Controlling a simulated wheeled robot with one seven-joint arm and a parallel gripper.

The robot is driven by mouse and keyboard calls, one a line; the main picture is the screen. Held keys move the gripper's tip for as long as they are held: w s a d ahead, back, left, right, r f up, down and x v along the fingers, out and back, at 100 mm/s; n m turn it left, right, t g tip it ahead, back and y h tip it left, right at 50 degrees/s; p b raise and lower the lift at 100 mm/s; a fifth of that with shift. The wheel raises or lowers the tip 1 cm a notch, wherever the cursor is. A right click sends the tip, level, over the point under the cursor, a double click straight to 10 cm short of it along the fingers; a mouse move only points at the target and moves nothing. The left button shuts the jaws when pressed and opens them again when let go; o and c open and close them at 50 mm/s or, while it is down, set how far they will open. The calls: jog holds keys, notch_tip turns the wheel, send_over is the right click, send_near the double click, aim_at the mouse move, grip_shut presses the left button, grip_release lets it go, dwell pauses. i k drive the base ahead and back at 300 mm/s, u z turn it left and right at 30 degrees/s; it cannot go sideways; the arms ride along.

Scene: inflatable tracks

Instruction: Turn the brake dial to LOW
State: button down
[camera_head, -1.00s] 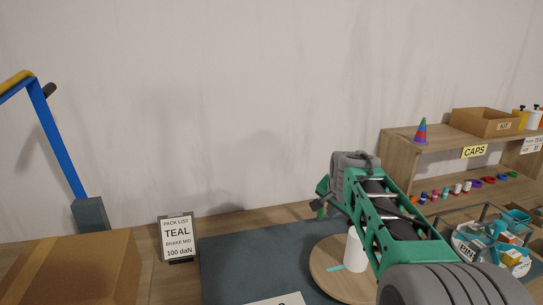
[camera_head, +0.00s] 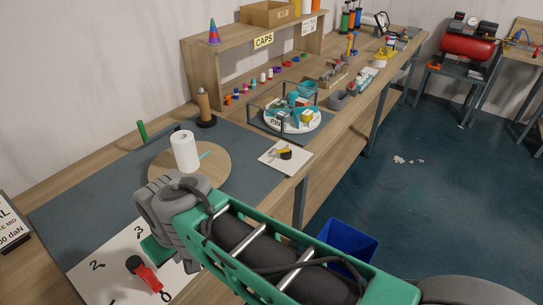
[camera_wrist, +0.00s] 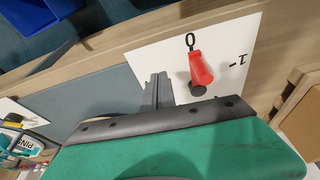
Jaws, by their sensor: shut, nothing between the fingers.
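A red lever (camera_head: 145,272) with a dark knob sits on a white numbered panel (camera_head: 100,270) on the near left of the bench. In the wrist view the red lever (camera_wrist: 201,68) points towards the 0. A smaller white panel (camera_head: 268,164) with a black and yellow part (camera_head: 285,154) lies at the mat's right edge; its markings are too small to read. No LOW label is legible, so I cannot tell which is the brake dial. My gripper (camera_wrist: 159,90) is shut and empty, its grey fingers left of the red lever; contact cannot be told.
A white roll (camera_head: 185,151) stands on a round wooden board (camera_head: 220,163). A brown bottle-shaped object (camera_head: 205,108) stands behind it. A wire-framed bin with teal parts (camera_head: 290,112) is farther right. The dark mat (camera_head: 95,200) is clear on the left.

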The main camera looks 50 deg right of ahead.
aim_at(286, 154)
jog(key=u, duration=0.5)
jog(key=k, duration=1.1)
jog(key=z, duration=0.7)
jog(key=i, duration=1)
jog(key=z, duration=1.15)
